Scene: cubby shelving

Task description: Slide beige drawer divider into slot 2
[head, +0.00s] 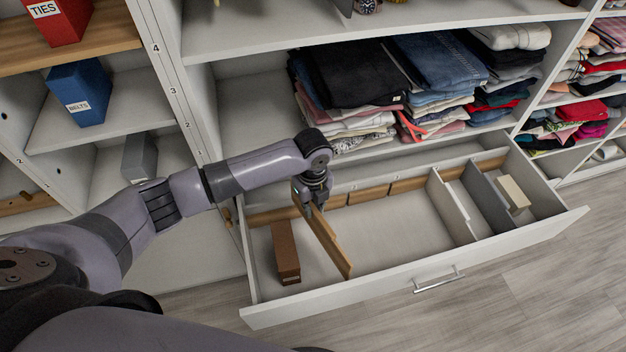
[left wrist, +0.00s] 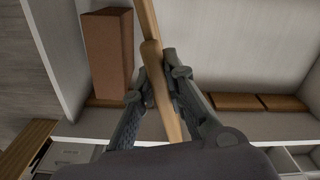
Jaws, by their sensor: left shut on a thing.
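The tan wooden divider (head: 331,249) stands in the left part of the open drawer (head: 360,295), running from the back towards the front wall. My left gripper (head: 309,203) is shut on its back end, from above. In the left wrist view the divider (left wrist: 168,112) passes between both fingers of the gripper (left wrist: 156,86). Wooden slot strips (head: 375,193) line the drawer's back wall. Small slot marks above them are too small to read. I cannot tell whether the divider's ends sit in a slot. My right gripper is not in view.
A brown box (head: 285,252) lies left of the divider. A white divider (head: 449,207), a grey divider (head: 490,200) and a cream box (head: 512,194) are on the drawer's right. The middle is clear. Folded clothes (head: 355,75) fill the shelf above.

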